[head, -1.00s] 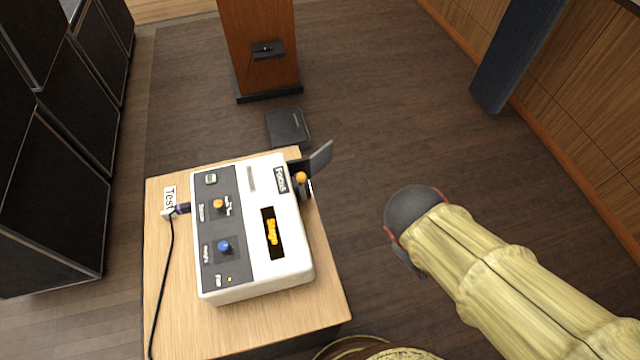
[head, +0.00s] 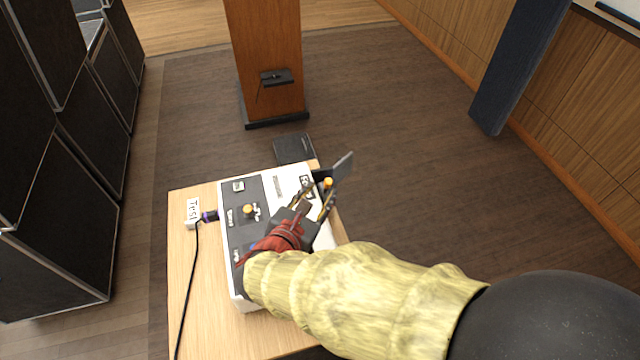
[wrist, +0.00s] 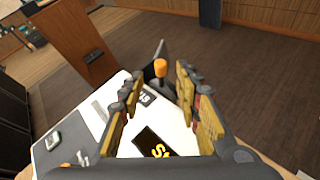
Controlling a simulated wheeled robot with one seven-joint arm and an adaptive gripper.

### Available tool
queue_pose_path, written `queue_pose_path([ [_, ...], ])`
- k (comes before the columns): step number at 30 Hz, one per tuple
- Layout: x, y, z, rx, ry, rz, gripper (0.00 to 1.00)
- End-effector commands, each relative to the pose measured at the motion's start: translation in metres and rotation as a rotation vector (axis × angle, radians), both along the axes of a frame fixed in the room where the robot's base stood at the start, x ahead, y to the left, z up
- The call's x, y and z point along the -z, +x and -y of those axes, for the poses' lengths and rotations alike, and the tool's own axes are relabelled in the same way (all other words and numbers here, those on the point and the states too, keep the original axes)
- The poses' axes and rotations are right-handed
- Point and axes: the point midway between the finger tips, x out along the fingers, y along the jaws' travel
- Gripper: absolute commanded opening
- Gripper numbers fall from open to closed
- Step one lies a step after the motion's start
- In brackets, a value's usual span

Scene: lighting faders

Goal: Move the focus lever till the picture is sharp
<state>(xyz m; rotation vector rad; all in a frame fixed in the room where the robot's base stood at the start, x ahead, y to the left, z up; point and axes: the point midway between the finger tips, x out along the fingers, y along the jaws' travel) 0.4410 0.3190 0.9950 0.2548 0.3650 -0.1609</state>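The focus lever has an orange knob (head: 328,183) and stands at the far right side of the white projector-like console (head: 240,290). In the wrist view the orange knob (wrist: 160,68) shows ahead, between and beyond the two fingers. My gripper (head: 318,200) reaches over the console from the right, with its fingertips close to the lever. In the wrist view my gripper (wrist: 160,95) is open, and nothing shows between its finger pads. Whether a finger touches the lever I cannot tell. The word on the console's dark display (wrist: 153,141) is partly hidden, and the projected picture is not clearly in view.
A grey flap (head: 343,165) sticks out beside the lever. A wooden lectern (head: 268,60) stands behind. The floor at right is clear.

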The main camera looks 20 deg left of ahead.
Motion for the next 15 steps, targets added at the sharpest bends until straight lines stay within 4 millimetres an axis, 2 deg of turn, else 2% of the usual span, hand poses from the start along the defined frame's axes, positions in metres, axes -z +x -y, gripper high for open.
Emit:
queue_pose_path([
  [9,0.02,0.043,0.006,0.005,0.002,-0.001,0.34],
  [15,0.028,0.062,0.008,0.004,0.002,-0.001,0.34],
])
